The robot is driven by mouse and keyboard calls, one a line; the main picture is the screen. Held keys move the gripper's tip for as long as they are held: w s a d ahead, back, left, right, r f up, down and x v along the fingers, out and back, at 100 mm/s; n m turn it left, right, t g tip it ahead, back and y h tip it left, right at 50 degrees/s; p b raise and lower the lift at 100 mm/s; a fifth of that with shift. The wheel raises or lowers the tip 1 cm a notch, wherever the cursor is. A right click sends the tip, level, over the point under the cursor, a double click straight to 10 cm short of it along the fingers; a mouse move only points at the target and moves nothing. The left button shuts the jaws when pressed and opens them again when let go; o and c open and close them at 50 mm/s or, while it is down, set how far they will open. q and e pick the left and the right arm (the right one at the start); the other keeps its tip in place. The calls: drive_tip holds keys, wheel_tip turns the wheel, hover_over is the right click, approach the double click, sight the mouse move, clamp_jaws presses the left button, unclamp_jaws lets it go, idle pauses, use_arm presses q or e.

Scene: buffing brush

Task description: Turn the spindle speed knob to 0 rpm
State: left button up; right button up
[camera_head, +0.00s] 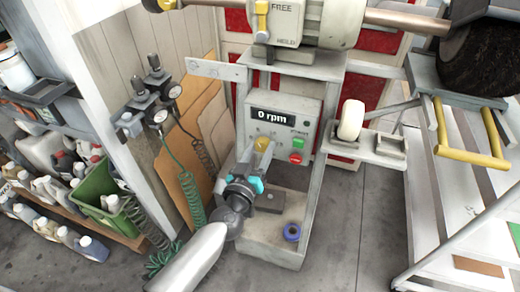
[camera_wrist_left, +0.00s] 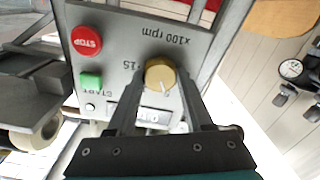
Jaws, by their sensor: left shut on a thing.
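The spindle speed knob (camera_head: 263,144) is a yellow dial on the grey control box, below a black display (camera_head: 272,116) reading "0 rpm". My left gripper (camera_head: 254,166) reaches up to the box from below and is shut on the knob. In the left wrist view the box appears upside down, with the brass-yellow knob (camera_wrist_left: 160,74) between the two dark fingers of the left gripper (camera_wrist_left: 161,90). A pale pointer line shows on the knob's face. The display is partly hidden there by the fingers. My right gripper is not in view.
A green start button (camera_head: 299,143) and red stop button (camera_head: 296,158) sit right of the knob. A white roll (camera_head: 351,120) is beside the box. A blue ring (camera_head: 291,232) lies in the tray below. Gauges with green coiled hoses hang at left.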

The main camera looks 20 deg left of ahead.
use_arm(q)
clamp_jaws()
drive_tip(key=shift+n, duration=0.4)
drive_tip(key=n, duration=0.5)
drive_tip(key=shift+f+n, duration=0.1)
drive_tip(key=shift+n, duration=0.3)
drive_tip(key=n, duration=0.5)
drive_tip(key=shift+n, duration=0.3)
drive_tip(key=o, duration=0.9)
unclamp_jaws()
drive_tip(key=shift+c, duration=0.2)
